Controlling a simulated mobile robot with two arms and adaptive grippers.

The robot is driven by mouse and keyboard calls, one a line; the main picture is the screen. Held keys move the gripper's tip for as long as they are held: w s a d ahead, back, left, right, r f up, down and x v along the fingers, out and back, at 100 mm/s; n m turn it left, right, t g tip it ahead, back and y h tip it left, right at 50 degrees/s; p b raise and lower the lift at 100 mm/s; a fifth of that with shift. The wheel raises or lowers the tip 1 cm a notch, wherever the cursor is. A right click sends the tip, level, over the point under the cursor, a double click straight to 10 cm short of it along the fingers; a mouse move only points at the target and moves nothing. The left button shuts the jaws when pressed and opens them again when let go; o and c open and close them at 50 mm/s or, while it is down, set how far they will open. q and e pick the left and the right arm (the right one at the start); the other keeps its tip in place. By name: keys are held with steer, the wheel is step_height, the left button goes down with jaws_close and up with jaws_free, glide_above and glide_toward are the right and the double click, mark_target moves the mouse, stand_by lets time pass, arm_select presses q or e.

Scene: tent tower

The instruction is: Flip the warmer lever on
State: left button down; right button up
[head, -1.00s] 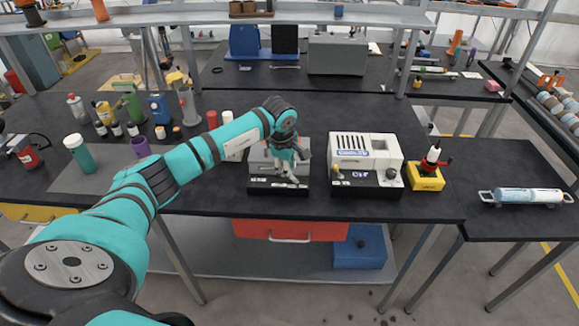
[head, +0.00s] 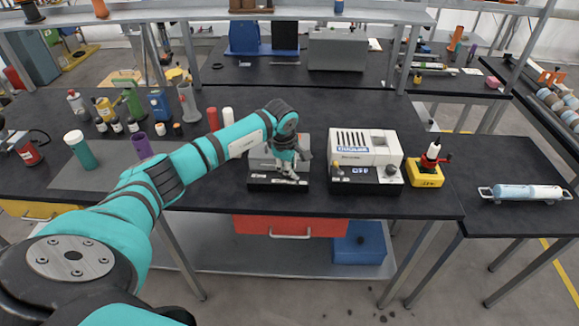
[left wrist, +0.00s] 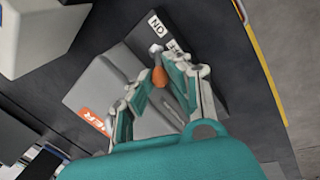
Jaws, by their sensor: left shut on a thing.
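The warmer (head: 263,158) is a grey unit on a black base near the table's front edge. In the left wrist view its grey body (left wrist: 103,86) carries an orange label ending in "ER". An ON label (left wrist: 157,24) is on its black front strip. The warmer lever (left wrist: 159,76) shows an orange part and a pale end near the labels. My left gripper (head: 290,175) is over the warmer's front right. In the left wrist view my left gripper (left wrist: 161,82) has its fingers shut around the lever, partly hiding it. My right gripper is out of view.
A white box-shaped device (head: 366,150) with a dark display stands close on the right. A yellow block (head: 425,178) with a red-and-black fitting is farther right. Bottles (head: 80,151) and a purple cup (head: 142,146) stand left, partly near my arm. The black tabletop behind the warmer is mostly clear.

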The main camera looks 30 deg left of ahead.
arm_select(q)
steer(key=shift+w, duration=0.1)
steer(key=shift+w+d+r+g+y+b, duration=0.15)
steer(key=shift+d+g+y+b, duration=0.15)
steer(key=shift+y+b, duration=0.25)
steer(key=shift+w+d+f+g+y+b, duration=0.15)
steer(key=shift+d+g+y+b, duration=0.2)
steer(key=shift+y, duration=0.2)
steer(key=d+g+y+b, duration=0.1)
steer(key=y+b, duration=0.1)
steer(key=b, duration=0.1)
steer(key=w+g+y+b, duration=0.1)
steer(key=y+b, duration=0.1)
steer(key=b, duration=0.2)
steer(key=d+m+g+y+b, duration=0.1)
steer(key=y+b, duration=0.1)
steer(key=b, duration=0.1)
steer(key=shift+w+d+f+g+y, duration=0.25)
steer(key=shift+w+d+g+y, duration=0.05)
steer(key=shift+w+g, duration=0.05)
steer(key=shift+d+r+y+b, duration=0.15)
steer(key=shift+y+b, duration=0.25)
steer(key=shift+b, duration=0.55)
steer(key=c, duration=1.6)
jaws_free()
steer(key=shift+w+d, duration=0.1)
steer(key=shift+o, duration=0.2)
steer(key=v, duration=0.7)
steer(key=shift+w, duration=0.15)
